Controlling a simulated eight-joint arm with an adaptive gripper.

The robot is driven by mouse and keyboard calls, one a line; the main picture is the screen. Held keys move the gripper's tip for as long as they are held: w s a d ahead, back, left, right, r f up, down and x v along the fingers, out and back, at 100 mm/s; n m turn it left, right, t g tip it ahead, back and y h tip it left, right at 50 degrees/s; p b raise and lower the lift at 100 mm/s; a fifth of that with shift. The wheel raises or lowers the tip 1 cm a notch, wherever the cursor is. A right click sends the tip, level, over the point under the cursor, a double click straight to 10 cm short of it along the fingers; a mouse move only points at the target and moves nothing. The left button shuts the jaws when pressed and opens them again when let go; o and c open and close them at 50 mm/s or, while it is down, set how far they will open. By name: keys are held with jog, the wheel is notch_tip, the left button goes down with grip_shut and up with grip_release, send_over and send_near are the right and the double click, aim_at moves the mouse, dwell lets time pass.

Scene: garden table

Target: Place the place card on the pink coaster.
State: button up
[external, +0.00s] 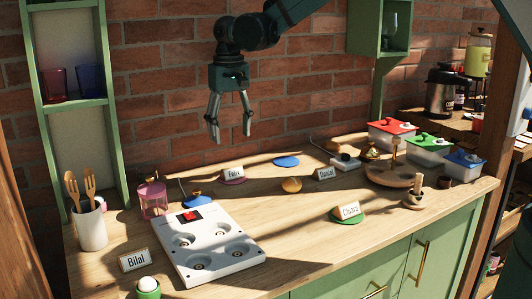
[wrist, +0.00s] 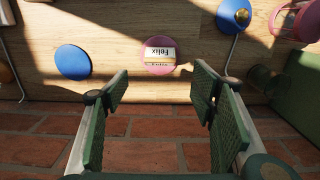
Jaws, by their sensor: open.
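The place card reading "Felix" (external: 232,173) rests on the pink coaster (external: 235,182) near the back of the counter. In the wrist view the Felix card (wrist: 159,53) lies across the middle of the pink coaster (wrist: 158,41), within its rim. My gripper (external: 230,139) is open and empty, high above the counter and apart from the card. In the wrist view its two fingers (wrist: 158,88) are spread wide, with the card between and beyond them. Other place cards are Bilal (external: 135,260), Daniel (external: 325,173) and Chiara (external: 350,211), the last on a green coaster (external: 348,219).
A blue coaster (external: 286,161) lies bare at the back, with a round wooden knob-like thing (external: 291,185) nearby. A white panel with round sockets (external: 208,245) stands front left. A pink glass jar (external: 153,199) is behind it. Lidded boxes (external: 428,147) stand at the right. A brick wall is behind.

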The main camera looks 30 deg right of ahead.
dwell(0.6)
jog(key=s+d+r+t, duration=0.2)
jog(key=s+d+r, duration=0.6)
jog(key=d+r, duration=0.3)
jog(key=s+d+r+t, duration=0.1)
jog(key=s+d+r, duration=0.6)
jog(key=d+r, duration=0.5)
jog(key=s+d+f+t, duration=0.2)
jog(key=s+d, duration=0.7)
jog(key=s, duration=0.4)
jog(key=s+d+f+t, duration=0.2)
jog(key=s+d, duration=0.8)
jog(key=s, duration=0.4)
